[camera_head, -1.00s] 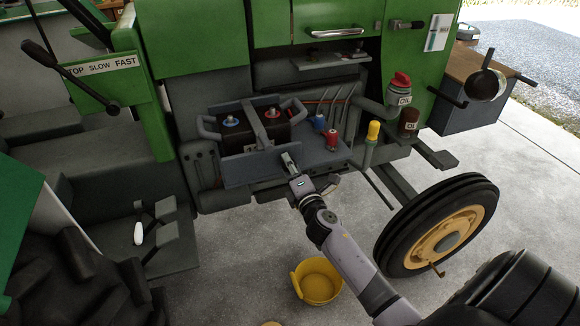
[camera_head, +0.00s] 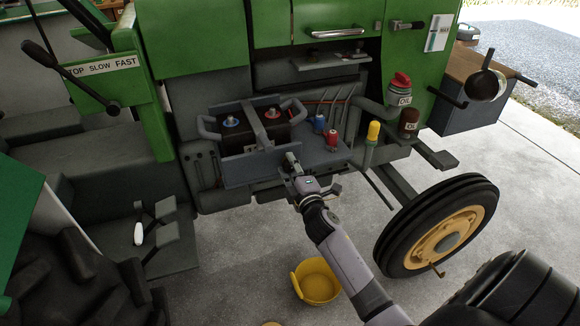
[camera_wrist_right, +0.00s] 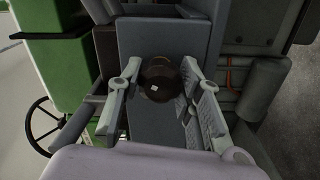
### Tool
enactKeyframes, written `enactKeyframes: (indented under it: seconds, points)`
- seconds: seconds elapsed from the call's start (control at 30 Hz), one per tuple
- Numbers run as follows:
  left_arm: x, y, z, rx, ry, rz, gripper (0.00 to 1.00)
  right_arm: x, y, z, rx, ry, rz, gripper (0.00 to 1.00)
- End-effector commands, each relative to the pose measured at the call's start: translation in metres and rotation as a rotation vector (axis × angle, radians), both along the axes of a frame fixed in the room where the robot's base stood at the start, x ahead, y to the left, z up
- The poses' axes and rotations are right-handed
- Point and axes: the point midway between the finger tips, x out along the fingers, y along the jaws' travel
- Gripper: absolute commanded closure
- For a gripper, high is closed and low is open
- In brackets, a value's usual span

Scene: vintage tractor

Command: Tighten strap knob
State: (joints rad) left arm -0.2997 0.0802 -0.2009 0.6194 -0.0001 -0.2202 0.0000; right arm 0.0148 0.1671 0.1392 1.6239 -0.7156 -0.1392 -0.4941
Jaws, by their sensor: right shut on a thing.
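The dark round strap knob (camera_wrist_right: 160,80) sits between the two fingers of my right gripper (camera_wrist_right: 162,76) in the right wrist view, and the gripper is shut on it. In the head view my right gripper (camera_head: 292,162) is at the front edge of the grey battery tray (camera_head: 238,172); the knob is hard to make out there. The grey strap (camera_head: 259,126) runs over the black battery (camera_head: 242,131), which has a blue and a red terminal cap. My left gripper is not in view.
Small blue and red items (camera_head: 331,140) stand on the shelf right of the battery. A yellow-topped bottle (camera_head: 373,131) and oil containers (camera_head: 402,86) are farther right. A yellow bucket (camera_head: 318,282) is on the floor below my arm, and a tractor wheel (camera_head: 440,235) stands at right.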

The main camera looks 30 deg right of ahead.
Motion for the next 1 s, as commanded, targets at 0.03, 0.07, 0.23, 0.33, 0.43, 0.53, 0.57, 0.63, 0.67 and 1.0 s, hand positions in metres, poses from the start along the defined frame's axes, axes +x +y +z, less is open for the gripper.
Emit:
enactKeyframes:
  seconds: [0.03, 0.07, 0.23, 0.33, 0.43, 0.53, 0.57, 0.63, 0.67, 1.0]
  points:
    - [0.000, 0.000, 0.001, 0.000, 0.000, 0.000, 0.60, 0.000, 0.000, -0.001, 0.047, -0.008, 0.000, 0.95]
    - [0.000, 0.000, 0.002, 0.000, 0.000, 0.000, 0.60, 0.000, 0.000, -0.001, 0.075, -0.015, -0.001, 0.95]
    - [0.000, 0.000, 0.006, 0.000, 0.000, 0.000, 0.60, 0.000, 0.001, -0.001, 0.233, -0.052, -0.001, 0.95]
    - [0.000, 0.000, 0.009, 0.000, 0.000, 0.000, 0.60, 0.000, 0.000, -0.001, 0.325, -0.073, -0.002, 0.95]
    - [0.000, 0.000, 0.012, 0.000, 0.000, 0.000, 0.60, 0.000, 0.001, 0.000, 0.418, -0.096, -0.001, 0.95]
    - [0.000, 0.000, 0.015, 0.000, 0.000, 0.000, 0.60, 0.000, 0.001, -0.001, 0.511, -0.118, -0.002, 0.95]
    - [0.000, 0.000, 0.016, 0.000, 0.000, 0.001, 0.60, 0.000, 0.001, -0.001, 0.538, -0.124, -0.002, 0.95]
    - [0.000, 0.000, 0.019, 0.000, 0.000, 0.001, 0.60, -0.001, 0.000, -0.001, 0.602, -0.140, -0.002, 0.95]
    - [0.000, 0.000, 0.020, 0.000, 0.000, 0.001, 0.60, -0.001, 0.000, -0.001, 0.629, -0.147, -0.002, 0.95]
    - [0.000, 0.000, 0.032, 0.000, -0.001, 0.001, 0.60, -0.001, 0.001, -0.001, 0.909, -0.213, -0.002, 0.95]
